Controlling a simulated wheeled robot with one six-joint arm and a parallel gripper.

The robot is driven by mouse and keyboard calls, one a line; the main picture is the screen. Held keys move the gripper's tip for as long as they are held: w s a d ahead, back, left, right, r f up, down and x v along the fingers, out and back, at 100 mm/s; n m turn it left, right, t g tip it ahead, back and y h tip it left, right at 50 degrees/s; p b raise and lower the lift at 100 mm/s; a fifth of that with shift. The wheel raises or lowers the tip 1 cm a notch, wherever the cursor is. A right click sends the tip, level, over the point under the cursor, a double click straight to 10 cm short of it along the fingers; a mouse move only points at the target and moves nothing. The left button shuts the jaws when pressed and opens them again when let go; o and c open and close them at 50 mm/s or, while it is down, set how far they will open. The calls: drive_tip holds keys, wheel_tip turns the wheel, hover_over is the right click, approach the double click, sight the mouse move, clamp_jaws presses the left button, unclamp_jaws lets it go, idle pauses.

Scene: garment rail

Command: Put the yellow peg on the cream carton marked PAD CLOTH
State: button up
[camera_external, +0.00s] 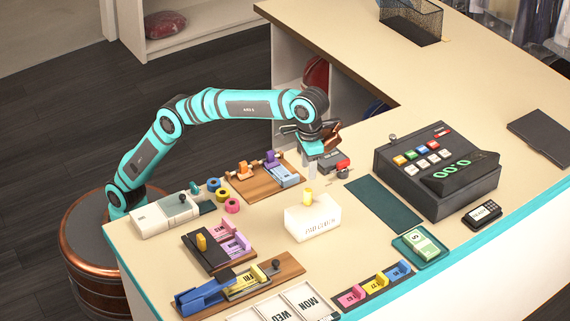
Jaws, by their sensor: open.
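A cash register (435,165) stands at the right, with a dark green mat (383,204) before it. A wooden board (263,180) with coloured pieces lies behind left of the carton. Coloured rolls (232,206) sit left. A money tray (420,248) and label blocks (375,286) lie in front.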

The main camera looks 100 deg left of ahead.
drive_tip(key=shift+r, duration=0.65)
drive_tip(key=s+a+r+m+t+h, duration=0.15)
drive_tip(key=s+a+r+t, duration=0.3)
drive_tip(key=s+a, duration=0.5)
drive_tip(key=s+a+r+m+t, duration=0.2)
drive_tip(key=s+a+r+t, duration=0.25)
drive_tip(key=s+a, duration=0.55)
drive_tip(key=s+a+f+t, duration=0.2)
drive_tip(key=s+a+f, duration=0.2)
drive_tip(key=s, duration=0.5)
drive_tip(key=s+a+f+m+t+y, duration=0.1)
drive_tip(key=s+a+f+t, duration=0.2)
drive_tip(key=s, duration=0.6)
drive_tip(key=s+a+f+m+t, duration=0.1)
drive_tip(key=s+a+f+t, duration=0.2)
drive_tip(key=s, duration=0.7)
wheel_tip(320, 180, down, 3)
drive_tip(key=a, duration=0.2)
drive_tip(key=shift+a+r, duration=0.2)
drive_tip(key=shift+a, duration=0.15)
drive_tip(key=shift+m+y, duration=0.25)
